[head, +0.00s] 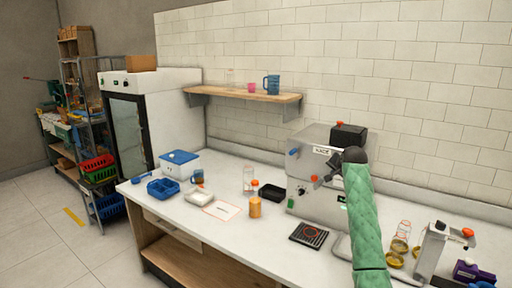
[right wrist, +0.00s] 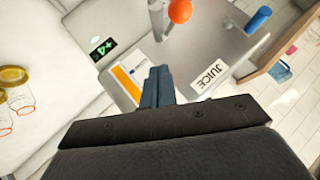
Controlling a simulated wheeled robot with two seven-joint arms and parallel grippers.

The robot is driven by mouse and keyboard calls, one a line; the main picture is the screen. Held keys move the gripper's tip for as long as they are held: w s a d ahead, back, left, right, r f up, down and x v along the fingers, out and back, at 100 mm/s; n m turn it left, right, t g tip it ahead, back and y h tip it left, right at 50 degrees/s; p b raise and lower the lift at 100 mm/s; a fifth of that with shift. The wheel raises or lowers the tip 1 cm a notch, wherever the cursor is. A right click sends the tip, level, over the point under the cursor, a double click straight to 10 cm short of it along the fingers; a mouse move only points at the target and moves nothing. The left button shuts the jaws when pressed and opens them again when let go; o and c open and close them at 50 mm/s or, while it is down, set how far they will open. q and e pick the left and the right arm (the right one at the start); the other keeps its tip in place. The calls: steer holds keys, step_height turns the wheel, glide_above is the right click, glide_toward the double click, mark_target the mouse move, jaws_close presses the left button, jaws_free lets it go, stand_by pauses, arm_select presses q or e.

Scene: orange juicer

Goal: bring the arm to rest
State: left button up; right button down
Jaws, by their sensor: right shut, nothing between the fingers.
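My right arm (head: 365,220), in a green sleeve, rises from the bottom of the head view in front of the grey juicer (head: 318,204). In the right wrist view my right gripper (right wrist: 160,72) is shut and empty. Its fingers point at the juicer's metal front (right wrist: 200,48), near the JUICE label (right wrist: 209,78); I cannot tell whether they touch it. My left gripper is not in view.
Glass jars (head: 401,239) and a metal press (head: 432,250) stand right of my arm.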

steer(key=s+a+f+n+g, duration=0.2)
steer(key=s+a+f+n, duration=0.1)
steer(key=s+f, duration=1.25)
steer(key=s+a+f+n+g, duration=0.1)
steer(key=s+a+f+n, duration=0.1)
steer(key=s+f, duration=1.3)
steer(key=s+a+f+n+g, duration=0.2)
steer(key=s+a+n, duration=0.1)
steer(key=s, duration=1.7)
steer(key=s+a+f+n+g, duration=0.2)
steer(key=s, duration=1.8)
steer(key=s+a+f+x, duration=0.1)
steer(key=s+x, duration=0.1)
steer(key=x, duration=1.1)
steer(key=s+x, duration=0.3)
steer(key=x, duration=1)
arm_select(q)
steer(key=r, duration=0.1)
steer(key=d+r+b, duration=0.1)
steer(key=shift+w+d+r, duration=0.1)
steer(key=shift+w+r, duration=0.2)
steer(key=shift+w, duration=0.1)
arm_select(e)
steer(key=s+f, duration=0.4)
steer(key=f, duration=0.7)
steer(key=s+f+g, duration=0.1)
steer(key=s+f, duration=0.3)
steer(key=f, duration=0.8)
steer(key=shift+g, duration=0.3)
steer(key=shift+a, duration=0.1)
